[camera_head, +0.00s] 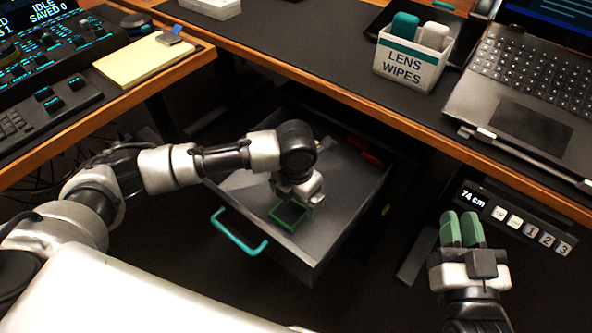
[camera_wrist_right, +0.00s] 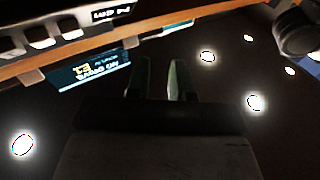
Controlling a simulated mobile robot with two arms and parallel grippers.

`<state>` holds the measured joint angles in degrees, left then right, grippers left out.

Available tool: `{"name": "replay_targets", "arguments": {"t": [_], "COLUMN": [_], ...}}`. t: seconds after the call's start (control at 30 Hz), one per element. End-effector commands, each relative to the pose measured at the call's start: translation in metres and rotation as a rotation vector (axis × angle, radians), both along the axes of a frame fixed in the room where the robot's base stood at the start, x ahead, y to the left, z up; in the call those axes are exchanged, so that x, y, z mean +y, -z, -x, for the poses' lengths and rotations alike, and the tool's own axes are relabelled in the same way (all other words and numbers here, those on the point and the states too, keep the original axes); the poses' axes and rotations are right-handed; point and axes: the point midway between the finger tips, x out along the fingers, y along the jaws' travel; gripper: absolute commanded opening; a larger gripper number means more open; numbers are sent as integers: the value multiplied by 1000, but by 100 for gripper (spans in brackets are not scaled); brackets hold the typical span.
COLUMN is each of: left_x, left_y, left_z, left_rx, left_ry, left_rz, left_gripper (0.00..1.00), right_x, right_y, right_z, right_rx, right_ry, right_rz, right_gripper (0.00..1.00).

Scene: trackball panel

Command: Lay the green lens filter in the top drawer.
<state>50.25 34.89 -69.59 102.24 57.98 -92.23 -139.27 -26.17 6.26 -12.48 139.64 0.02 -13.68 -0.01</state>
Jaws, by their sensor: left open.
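The green lens filter (camera_head: 287,219), a small square frame with a dark middle, is low inside the open top drawer (camera_head: 340,222), near its front. My left gripper (camera_head: 296,200) is right over the filter, inside the drawer, and is open. The gripper partly hides the filter's far side, and I cannot tell whether they touch. The drawer has a teal handle (camera_head: 238,236) on its front. My right gripper (camera_head: 462,228) is empty, right of the drawer, its green fingers a little apart; the fingers also show in the right wrist view (camera_wrist_right: 160,80).
Red items (camera_head: 365,150) lie at the back of the drawer. Above are the desk edge, a lens wipes box (camera_head: 411,64), a laptop (camera_head: 530,100) and a yellow notepad (camera_head: 140,60). A height control panel (camera_head: 515,218) is near my right gripper.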

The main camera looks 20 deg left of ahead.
Motion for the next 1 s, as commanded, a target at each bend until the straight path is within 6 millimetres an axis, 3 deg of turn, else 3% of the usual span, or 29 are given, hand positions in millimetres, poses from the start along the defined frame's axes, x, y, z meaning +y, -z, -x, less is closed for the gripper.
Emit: {"name": "replay_targets", "arguments": {"t": [0.27,0.6,1.0], "left_x": [0,0,0], "left_y": [-42,-85,-101], "left_z": [-1,-1,0], "left_rx": [-2,-1,0], "left_ry": [-1,-1,-2], "left_rz": [2,0,1], "left_gripper": [97,97,97], "right_x": [-10,-27,-35], "right_y": [41,86,103], "right_z": [7,37,57], "right_rx": [348,742,908], "right_ry": [23,48,58], "right_rz": [90,184,220], "right_gripper": [22,22,22]}}
